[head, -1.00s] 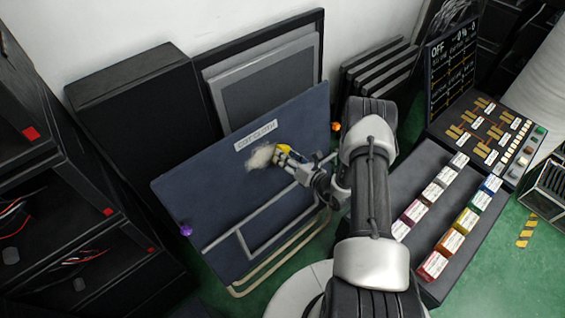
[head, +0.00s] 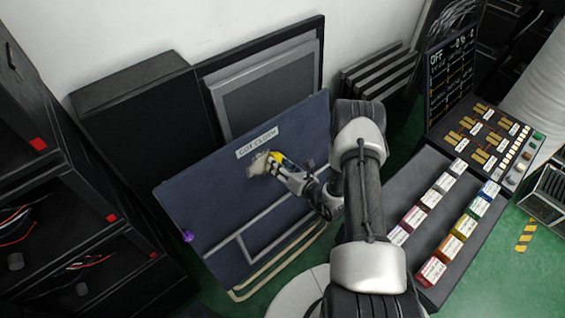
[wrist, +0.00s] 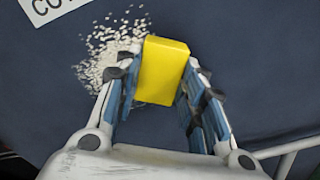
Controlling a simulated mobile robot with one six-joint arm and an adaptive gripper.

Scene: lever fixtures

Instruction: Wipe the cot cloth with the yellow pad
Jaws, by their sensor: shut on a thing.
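The cot cloth (head: 215,190) is a dark blue sheet on a tilted frame, with a white "COT CLOTH" label near its top. A pale speckled patch (head: 259,163) lies on it below the label; in the wrist view the specks (wrist: 112,42) spread left of the pad. My gripper (head: 279,165) is shut on the yellow pad (wrist: 162,70), whose sides sit between the blue-lined fingers (wrist: 158,92). The pad is at the right edge of the patch, over the cloth. Whether it touches the cloth is hard to tell.
A grey rail (head: 240,236) crosses the cloth's lower part, and a purple knob (head: 187,236) is at its left edge. A tray of coloured labelled blocks (head: 390,262) and a switch console (head: 485,140) stand at right.

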